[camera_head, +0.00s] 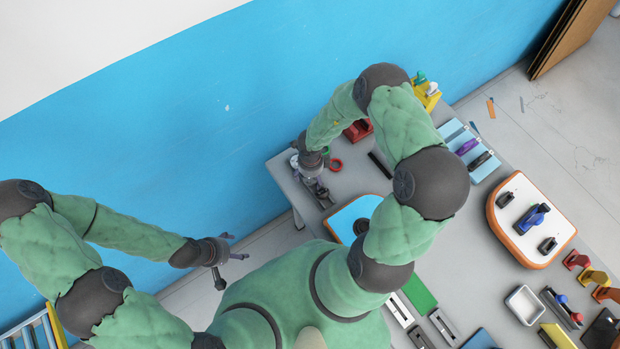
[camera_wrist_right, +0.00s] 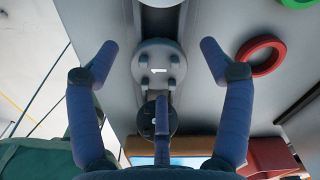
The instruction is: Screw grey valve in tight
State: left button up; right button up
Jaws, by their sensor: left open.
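A round grey part with a light slot and small knobs, which looks like the grey valve (camera_wrist_right: 158,68), lies on a dark rail on the table in the right wrist view. My right gripper (camera_wrist_right: 159,62) is open, its two outer fingers on either side of the grey part and apart from it. A third finger points up from below and overlaps a darker disc (camera_wrist_right: 170,126) next to it. In the head view my right gripper (camera_head: 312,178) is over the table's left corner and mostly hides that spot. My left gripper (camera_head: 228,252) is open and empty, off the table's left side.
A red ring (camera_wrist_right: 262,55) lies right of the gripper in the right wrist view, with part of a green ring beyond. An orange-edged board (camera_head: 515,245) and a blue board (camera_head: 342,215) are on the table. A blue wall stands behind the table.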

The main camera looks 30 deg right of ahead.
jog(key=c, duration=1.2)
